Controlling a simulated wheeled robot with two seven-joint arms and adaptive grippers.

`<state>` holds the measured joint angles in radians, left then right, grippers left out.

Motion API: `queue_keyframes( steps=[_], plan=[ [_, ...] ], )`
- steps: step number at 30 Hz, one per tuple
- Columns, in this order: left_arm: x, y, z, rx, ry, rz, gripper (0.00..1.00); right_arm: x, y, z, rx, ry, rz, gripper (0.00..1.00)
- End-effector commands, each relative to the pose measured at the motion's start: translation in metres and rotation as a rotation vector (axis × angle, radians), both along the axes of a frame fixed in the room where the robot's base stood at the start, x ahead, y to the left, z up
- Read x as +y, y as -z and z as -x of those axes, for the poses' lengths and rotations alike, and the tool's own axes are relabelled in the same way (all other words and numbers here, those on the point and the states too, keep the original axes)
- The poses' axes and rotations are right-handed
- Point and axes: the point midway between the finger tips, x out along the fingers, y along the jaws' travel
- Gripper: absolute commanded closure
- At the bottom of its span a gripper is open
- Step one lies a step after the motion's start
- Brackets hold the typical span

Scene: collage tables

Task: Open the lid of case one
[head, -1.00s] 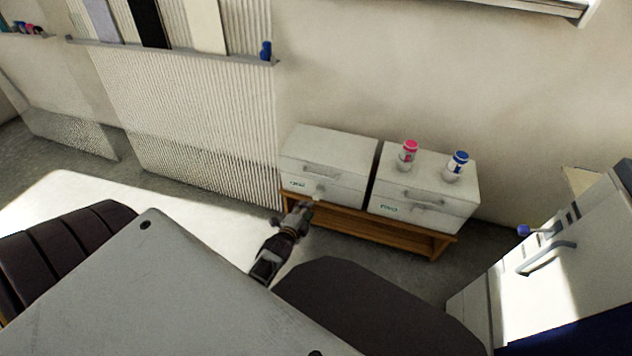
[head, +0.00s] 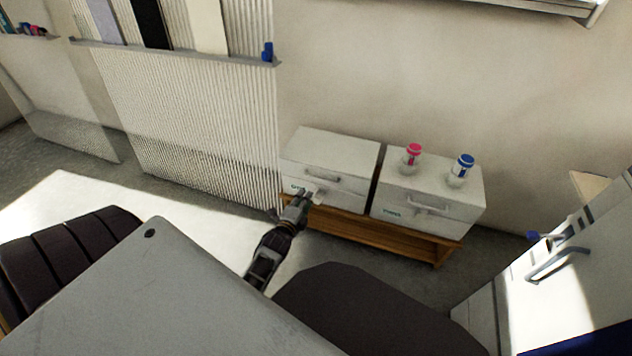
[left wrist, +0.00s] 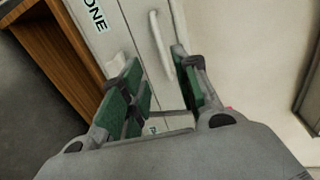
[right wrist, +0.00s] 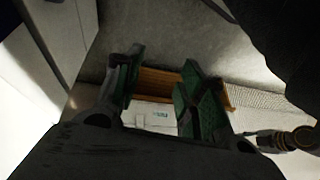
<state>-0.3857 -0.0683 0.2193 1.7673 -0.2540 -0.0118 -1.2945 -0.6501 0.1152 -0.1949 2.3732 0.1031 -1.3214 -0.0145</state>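Case one (head: 330,155) is the left white case on the low wooden bench, with its lid down. Its handle (head: 322,174) is on the front, and its "ONE" label (left wrist: 96,14) shows in the left wrist view. My left gripper (head: 308,195) is at the front of case one, near a pale latch tab (left wrist: 117,66). It is open, with the handle seen beyond and between its green-padded fingers. Whether it touches the case I cannot tell. My right gripper (right wrist: 160,92) is open and empty, well away from a white case seen between its fingers.
A second white case (head: 425,190) stands right of case one, with a pink-capped jar (head: 411,157) and a blue-capped jar (head: 461,170) on top. The wooden bench (head: 400,240) carries both.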

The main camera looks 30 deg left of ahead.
Motion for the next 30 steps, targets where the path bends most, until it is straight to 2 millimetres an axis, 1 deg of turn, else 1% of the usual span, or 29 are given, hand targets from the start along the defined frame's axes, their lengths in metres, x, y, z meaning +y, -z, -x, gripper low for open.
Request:
queue_keyframes(
  steps=[14, 21, 30],
  plan=[
    [0.008, 0.009, -0.036, -0.002, 0.001, 0.0, 0.69, 0.008, 0.024, -0.008, -0.05, 0.008, -0.043, 0.6],
    [0.013, 0.013, -0.057, -0.001, 0.0, 0.002, 0.69, 0.012, 0.048, -0.002, -0.052, 0.016, -0.067, 0.6],
    [0.019, 0.018, -0.082, -0.002, 0.0, 0.0, 0.69, 0.018, 0.064, -0.01, -0.095, 0.028, -0.104, 0.6]
  ],
)
